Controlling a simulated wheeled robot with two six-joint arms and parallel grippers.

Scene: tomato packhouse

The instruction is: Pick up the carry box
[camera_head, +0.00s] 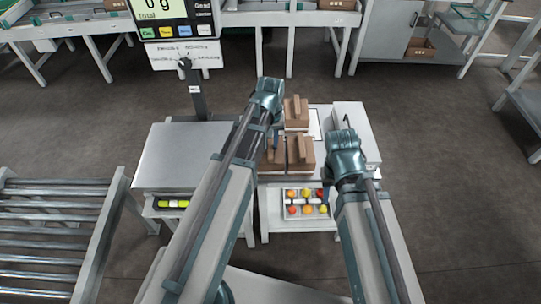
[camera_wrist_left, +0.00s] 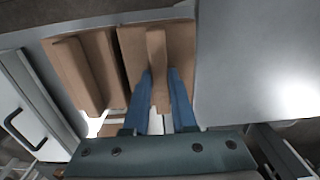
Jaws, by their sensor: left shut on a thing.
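Two brown cardboard carry boxes with upright handles stand side by side near the table's front: the left one (camera_head: 270,157), partly behind my left arm, and the right one (camera_head: 301,154). My left gripper (camera_head: 277,141) is at the left box. In the left wrist view its blue fingers (camera_wrist_left: 159,74) are shut on the handle of this carry box (camera_wrist_left: 184,45), one finger on each side. The other box (camera_wrist_left: 82,70) is beside it there. A third similar box (camera_head: 297,113) stands farther back.
A white box with a black handle (camera_head: 350,112) stands right of the carry boxes. A grey-topped table (camera_head: 180,152) is on the left, with a scale display (camera_head: 172,12) behind. A tray of tomatoes (camera_head: 307,216) is on the lower shelf. A roller conveyor (camera_head: 50,235) is lower left.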

